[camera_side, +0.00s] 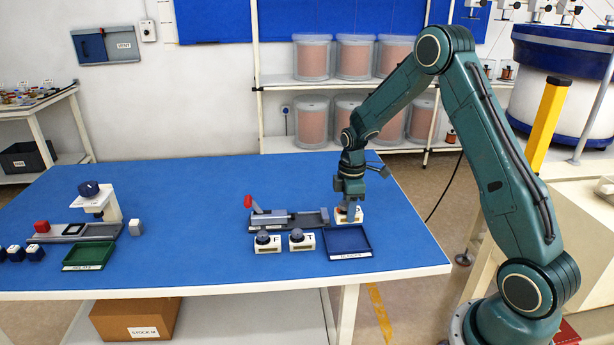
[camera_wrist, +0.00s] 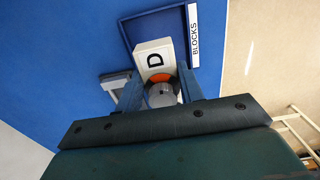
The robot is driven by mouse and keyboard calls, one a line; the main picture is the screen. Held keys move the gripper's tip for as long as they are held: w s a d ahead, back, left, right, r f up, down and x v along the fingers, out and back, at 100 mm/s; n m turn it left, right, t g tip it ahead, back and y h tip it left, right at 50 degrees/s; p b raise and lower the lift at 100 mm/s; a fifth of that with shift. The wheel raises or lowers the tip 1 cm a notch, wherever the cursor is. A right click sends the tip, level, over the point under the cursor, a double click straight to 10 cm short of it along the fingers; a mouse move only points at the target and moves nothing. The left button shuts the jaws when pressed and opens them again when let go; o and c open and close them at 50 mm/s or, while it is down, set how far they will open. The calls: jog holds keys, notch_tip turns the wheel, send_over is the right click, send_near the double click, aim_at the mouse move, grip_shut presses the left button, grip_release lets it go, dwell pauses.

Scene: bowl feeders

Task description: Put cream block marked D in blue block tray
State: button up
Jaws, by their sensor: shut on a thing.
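The cream block marked D (camera_wrist: 154,58) is between my gripper's fingers in the wrist view, with its D face in sight. In the side view the cream block (camera_side: 356,215) shows at the right end of the grey clamp fixture, just behind the tray. My gripper (camera_side: 349,203) points down and is shut on the block's round knob (camera_wrist: 162,94), with an orange ring below it. The blue block tray (camera_side: 345,256) lies in front of the gripper and looks empty. Its label and part of its rim (camera_wrist: 194,35) show in the wrist view. I cannot tell whether the block touches the fixture.
The grey fixture (camera_side: 290,221) with a red handle stands left of my gripper. Two cream blocks with dark knobs, one marked F (camera_side: 267,242) and one marked T (camera_side: 302,240), stand left of the tray. A green tray (camera_side: 89,256) lies far left. The table's middle is clear.

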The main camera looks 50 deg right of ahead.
jog(key=shift+f, duration=1.55)
jog(key=shift+f, duration=0.1)
jog(key=shift+f, duration=2)
jog(key=shift+f, duration=0.1)
jog(key=o, duration=1.1)
notch_tip(320, 180, up, 12)
jog(key=shift+r, duration=0.1)
